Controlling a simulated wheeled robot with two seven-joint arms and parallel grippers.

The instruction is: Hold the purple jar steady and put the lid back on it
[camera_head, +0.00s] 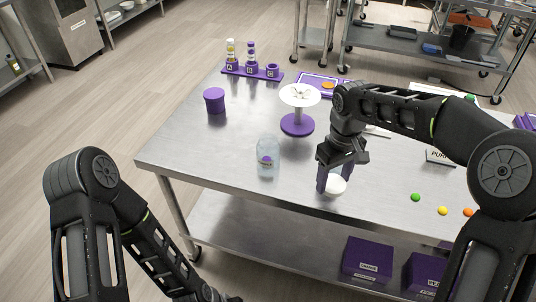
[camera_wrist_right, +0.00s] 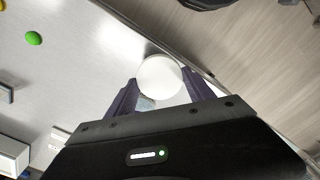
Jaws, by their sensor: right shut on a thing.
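A clear jar (camera_head: 268,168) with a purple label stands upright and open-looking on the steel table, left of my right gripper. My right gripper (camera_head: 335,182) points down and is shut on a round white lid (camera_head: 337,187), near the table's front edge. In the right wrist view the white lid (camera_wrist_right: 160,78) sits between the two purple fingertips (camera_wrist_right: 160,92). Whether the lid touches the table is hard to tell. A solid purple tub (camera_head: 215,103) stands farther back at the left.
A purple stand with a white top (camera_head: 299,96) is behind the jar. A purple rack (camera_head: 252,73) with bottles stands at the back. Green, yellow and orange gummies (camera_head: 443,210) lie at the right. The table (camera_head: 190,150) is clear left of the jar.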

